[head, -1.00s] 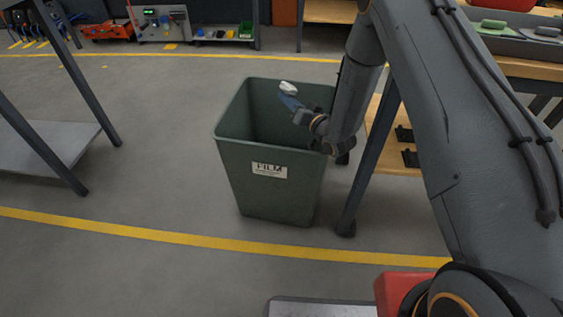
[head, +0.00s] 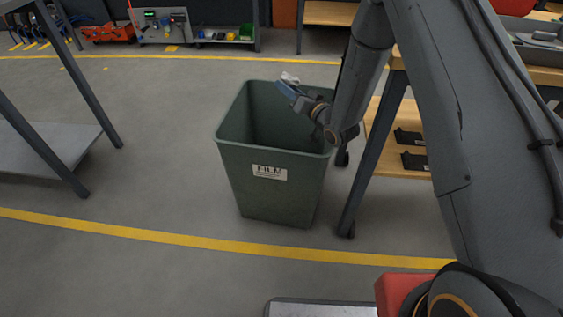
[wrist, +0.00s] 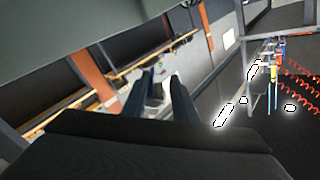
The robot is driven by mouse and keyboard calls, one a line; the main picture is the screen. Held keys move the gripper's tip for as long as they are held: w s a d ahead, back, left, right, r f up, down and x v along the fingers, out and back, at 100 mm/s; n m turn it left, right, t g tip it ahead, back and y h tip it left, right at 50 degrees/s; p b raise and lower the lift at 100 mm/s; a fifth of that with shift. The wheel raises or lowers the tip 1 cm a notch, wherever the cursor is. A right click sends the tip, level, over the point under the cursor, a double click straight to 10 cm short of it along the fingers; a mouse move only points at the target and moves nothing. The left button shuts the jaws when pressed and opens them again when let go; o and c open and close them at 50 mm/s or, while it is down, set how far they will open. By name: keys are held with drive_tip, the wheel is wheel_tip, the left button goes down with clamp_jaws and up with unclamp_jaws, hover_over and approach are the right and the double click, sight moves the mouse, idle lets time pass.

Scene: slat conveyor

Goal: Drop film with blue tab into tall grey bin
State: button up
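A tall grey-green bin (head: 276,186) stands upright on the floor in the middle of the head view, with a white label reading FILM. My gripper (head: 288,87) is over the bin's mouth, near its far rim, tilted up and to the left. A small crumpled whitish piece of film (head: 290,77) shows at the fingertips, so the gripper appears shut on it. In the wrist view the two dark blue fingers of my gripper (wrist: 164,84) stand a little apart with pale material between them. I cannot make out a blue tab. The inside bottom of the bin is hidden.
A wooden-topped workbench (head: 398,66) with a lower shelf stands close to the bin's right. A grey metal table shelf (head: 50,147) is at the left. Yellow lines (head: 200,238) cross the floor. The floor left of and in front of the bin is clear.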

sight(287, 75)
drive_tip(key=shift+r, duration=2.35)
drive_tip(key=shift+w+a+f+g+h, duration=0.1)
drive_tip(key=shift+g+h, duration=0.3)
drive_tip(key=shift+h, duration=0.3)
drive_tip(key=shift+s+d+g+h+b, duration=0.4)
drive_tip(key=shift+g+h, duration=0.1)
drive_tip(key=shift+h, duration=0.5)
drive_tip(key=s+d+r+g+h+p, duration=0.15)
drive_tip(key=s+d+r+g, duration=0.3)
drive_tip(key=s, duration=1.05)
drive_tip(key=s+d+r+n+g+h, duration=0.1)
drive_tip(key=s+d+r+g+h, duration=0.3)
drive_tip(key=s, duration=1)
drive_tip(key=s+d+r+g+h, duration=0.25)
drive_tip(key=s+d+g, duration=0.2)
drive_tip(key=s, duration=1.05)
drive_tip(key=d+r+m+p, duration=0.2)
drive_tip(key=d+r+p, duration=0.7)
drive_tip(key=p, duration=0.8)
drive_tip(key=shift+w+d+r+m+t+p, duration=0.15)
drive_tip(key=shift+d+r+m+t+p, duration=0.2)
drive_tip(key=shift+r, duration=0.35)
